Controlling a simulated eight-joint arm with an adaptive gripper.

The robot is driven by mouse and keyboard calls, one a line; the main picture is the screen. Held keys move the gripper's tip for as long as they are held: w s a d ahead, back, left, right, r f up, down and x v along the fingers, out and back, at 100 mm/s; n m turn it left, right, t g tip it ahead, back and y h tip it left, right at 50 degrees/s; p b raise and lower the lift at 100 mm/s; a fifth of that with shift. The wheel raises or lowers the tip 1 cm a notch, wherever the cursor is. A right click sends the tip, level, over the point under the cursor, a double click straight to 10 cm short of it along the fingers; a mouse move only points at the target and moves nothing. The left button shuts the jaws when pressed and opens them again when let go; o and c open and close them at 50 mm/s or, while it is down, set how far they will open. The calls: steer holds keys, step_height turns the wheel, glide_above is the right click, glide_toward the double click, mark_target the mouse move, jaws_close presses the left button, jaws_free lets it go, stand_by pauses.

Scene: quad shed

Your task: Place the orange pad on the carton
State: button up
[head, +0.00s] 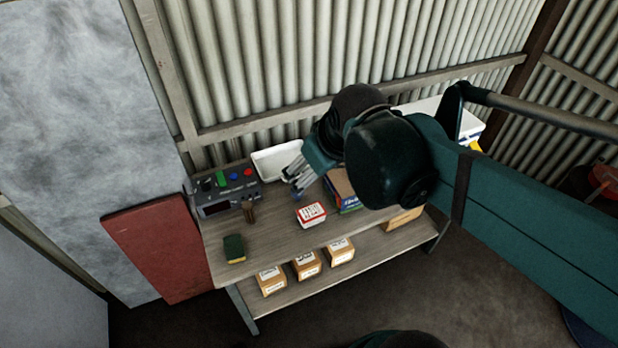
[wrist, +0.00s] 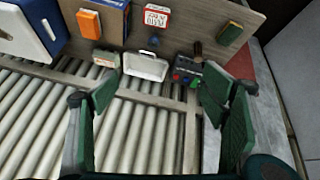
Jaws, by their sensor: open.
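My gripper (head: 294,178) is open and empty above the back of the bench; its two green-padded fingers stand wide apart in the wrist view (wrist: 163,98). In the head view my arm hides the pad. That box (head: 345,190) shows there partly behind my arm.
The bench (head: 270,250) holds a white tray (head: 276,160), a control box (head: 228,190), a red and white box (head: 311,214) and a green-yellow sponge (head: 234,248). Several small cartons (head: 306,264) stand on the lower shelf. A white and blue cooler (wrist: 35,28) stands beyond the pad. Corrugated wall behind.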

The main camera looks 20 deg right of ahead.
steer(key=s+a+m, duration=0.1)
steer(key=s+a, duration=0.1)
steer(key=s+a+m+t, duration=0.1)
steer(key=shift+s+f+m, duration=0.3)
steer(key=shift+s, duration=0.1)
